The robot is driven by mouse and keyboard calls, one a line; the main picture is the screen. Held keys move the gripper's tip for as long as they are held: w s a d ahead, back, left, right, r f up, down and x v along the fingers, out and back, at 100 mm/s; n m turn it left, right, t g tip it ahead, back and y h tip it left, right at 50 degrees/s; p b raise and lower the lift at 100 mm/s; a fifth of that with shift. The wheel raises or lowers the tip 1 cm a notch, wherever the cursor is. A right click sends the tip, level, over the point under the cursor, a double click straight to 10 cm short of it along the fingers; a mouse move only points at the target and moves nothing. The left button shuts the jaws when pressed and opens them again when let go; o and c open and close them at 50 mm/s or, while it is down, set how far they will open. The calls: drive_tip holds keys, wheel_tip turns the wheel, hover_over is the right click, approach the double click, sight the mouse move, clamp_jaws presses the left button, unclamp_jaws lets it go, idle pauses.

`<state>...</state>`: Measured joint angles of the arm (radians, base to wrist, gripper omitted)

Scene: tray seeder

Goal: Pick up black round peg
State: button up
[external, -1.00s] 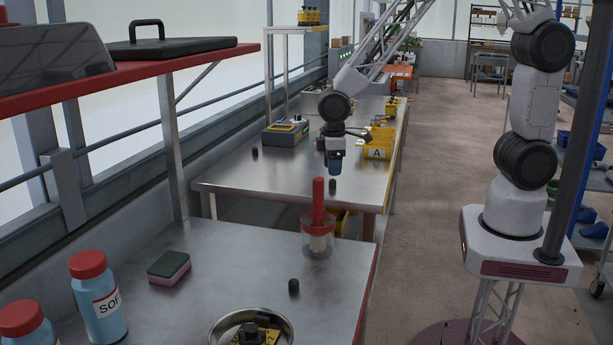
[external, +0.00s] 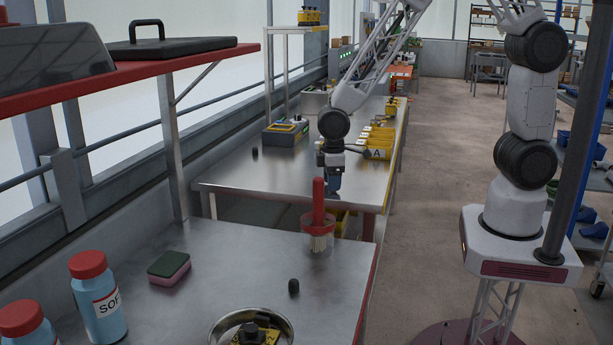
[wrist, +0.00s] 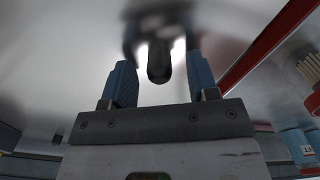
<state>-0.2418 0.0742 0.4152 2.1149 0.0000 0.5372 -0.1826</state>
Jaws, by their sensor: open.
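A black round peg (wrist: 159,64) stands between the two blue fingers of my gripper (wrist: 158,75) in the wrist view, with a gap on each side. In the external view my gripper (external: 333,188) is low over the far steel table (external: 270,183) near its front edge and hides this peg. The jaws are open and empty. Another black peg (external: 255,152) stands on that table to the left. A third black peg (external: 293,287) is on the near table (external: 230,265).
Yellow bins (external: 378,151), one marked A, and a grey-yellow device (external: 286,131) stand behind my gripper. The far table's left front is clear.

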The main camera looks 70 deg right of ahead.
drive_tip(key=c, duration=1)
drive_tip(key=shift+r, duration=0.1)
drive_tip(key=shift+r, duration=0.7)
wheel_tip(320, 180, up, 2)
drive_tip(key=shift+r, duration=0.1)
drive_tip(key=s+d, duration=0.1)
drive_tip(key=s, duration=0.4)
drive_tip(key=s+d, duration=0.1)
drive_tip(key=s, duration=0.4)
drive_tip(key=s+d+r, duration=0.1)
drive_tip(key=s, duration=0.4)
drive_tip(key=shift+s+d+r, duration=0.1)
drive_tip(key=shift+s+d, duration=0.15)
drive_tip(key=shift+d, duration=0.1)
